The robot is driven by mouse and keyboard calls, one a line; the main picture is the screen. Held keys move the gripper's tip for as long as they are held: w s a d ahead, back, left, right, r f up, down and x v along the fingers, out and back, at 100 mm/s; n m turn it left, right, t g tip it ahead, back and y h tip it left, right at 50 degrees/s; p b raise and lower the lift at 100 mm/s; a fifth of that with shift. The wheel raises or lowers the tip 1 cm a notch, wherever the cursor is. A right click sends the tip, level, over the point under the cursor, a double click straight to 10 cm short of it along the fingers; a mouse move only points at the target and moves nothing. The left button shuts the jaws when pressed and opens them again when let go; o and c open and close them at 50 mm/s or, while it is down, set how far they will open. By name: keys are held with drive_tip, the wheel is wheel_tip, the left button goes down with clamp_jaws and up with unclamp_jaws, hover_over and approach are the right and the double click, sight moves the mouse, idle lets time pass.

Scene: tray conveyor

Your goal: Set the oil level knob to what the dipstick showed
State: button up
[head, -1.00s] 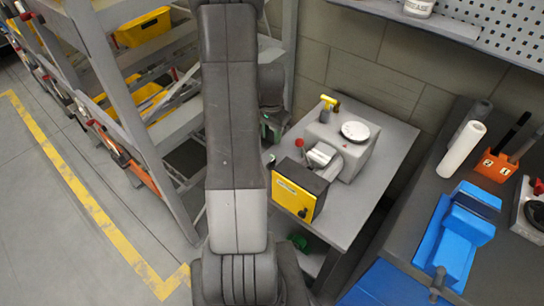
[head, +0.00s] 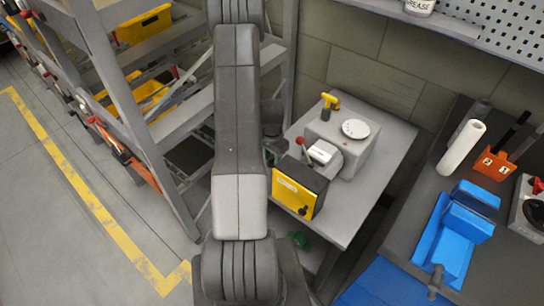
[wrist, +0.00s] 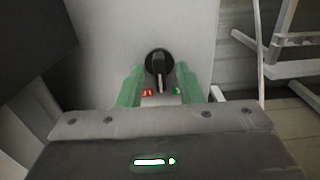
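In the wrist view a round black knob (wrist: 158,66) with a raised pointer bar sits on a pale panel. Its bar stands roughly upright in the picture. A small red mark lies below left of it and a green one below right. My gripper (wrist: 159,82) is open, with one green finger on each side of the knob; I cannot tell whether they touch it. In the head view my arm hides most of the gripper. A yellow-handled dipstick (head: 329,104) stands upright at the back of the grey machine housing (head: 350,150).
A yellow-fronted box (head: 297,192) with a small black knob and a red-tipped lever (head: 301,146) stand near the housing on the grey table (head: 372,185). A shelf rack (head: 150,110) is close on the left. A dark bench (head: 400,232) with a blue vise (head: 452,235) is right.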

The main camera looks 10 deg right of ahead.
clamp_jaws()
drive_tip(key=shift+f+n+b, duration=0.1)
drive_tip(key=shift+n+b, duration=0.2)
drive_tip(key=n+b, duration=0.2)
drive_tip(key=n, duration=0.1)
drive_tip(key=shift+f+b, duration=0.1)
drive_tip(key=shift+b, duration=0.3)
drive_tip(key=shift+a+n+b, duration=0.1)
drive_tip(key=shift+n+b, duration=1.2)
drive_tip(key=shift+n, duration=1.4)
drive_tip(key=shift+r, duration=0.2)
unclamp_jaws()
